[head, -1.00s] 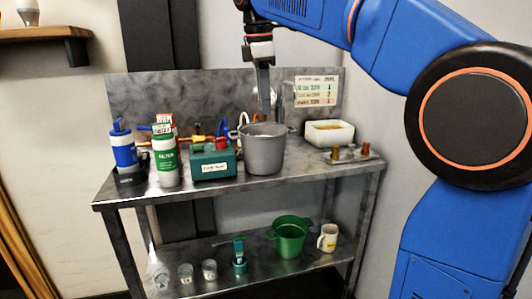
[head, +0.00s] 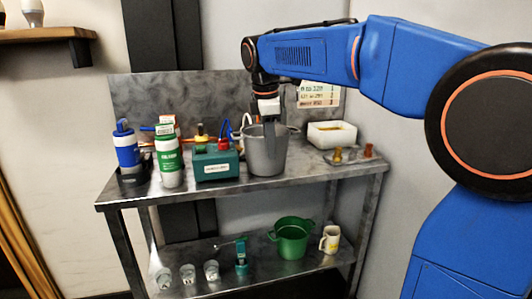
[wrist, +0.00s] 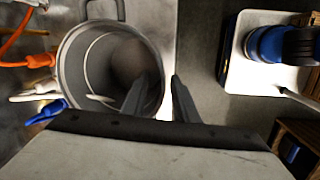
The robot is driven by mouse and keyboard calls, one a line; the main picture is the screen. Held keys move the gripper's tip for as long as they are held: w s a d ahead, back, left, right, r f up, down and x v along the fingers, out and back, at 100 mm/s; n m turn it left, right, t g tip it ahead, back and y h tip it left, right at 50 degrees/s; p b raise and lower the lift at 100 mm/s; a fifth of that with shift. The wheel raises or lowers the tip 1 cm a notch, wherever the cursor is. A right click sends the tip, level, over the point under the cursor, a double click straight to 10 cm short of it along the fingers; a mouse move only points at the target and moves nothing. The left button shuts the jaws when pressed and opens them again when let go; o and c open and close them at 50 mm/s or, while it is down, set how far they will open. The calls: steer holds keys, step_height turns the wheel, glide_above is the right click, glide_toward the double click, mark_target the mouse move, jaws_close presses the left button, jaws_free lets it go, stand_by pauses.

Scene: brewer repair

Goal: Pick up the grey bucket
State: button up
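The grey bucket (head: 262,155) stands upright on the top shelf of the metal bench, right of the teal box. In the wrist view I look down into the bucket (wrist: 72,75), which looks empty. My gripper (head: 270,128) points down at the bucket's rim. In the wrist view my gripper (wrist: 160,77) is open, with one finger inside the bucket and the other outside its wall. A gap shows between the outer finger and the wall. The finger ends inside are partly dark.
The teal box (head: 216,163) stands close on the bucket's left, with a green-and-white canister (head: 169,163) beyond it. A white tub (head: 332,134) and small brass-coloured parts (head: 338,156) are on the right. A green bucket (head: 292,238) and a mug (head: 330,239) stand on the lower shelf.

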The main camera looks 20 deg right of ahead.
mark_target(271, 163)
steer(key=shift+w+d+f, duration=0.1)
steer(key=shift+w+f, duration=0.05)
steer(key=shift+f, duration=0.65)
steer(key=shift+w+d+f, duration=0.1)
steer(key=shift+f, duration=0.65)
jaws_close()
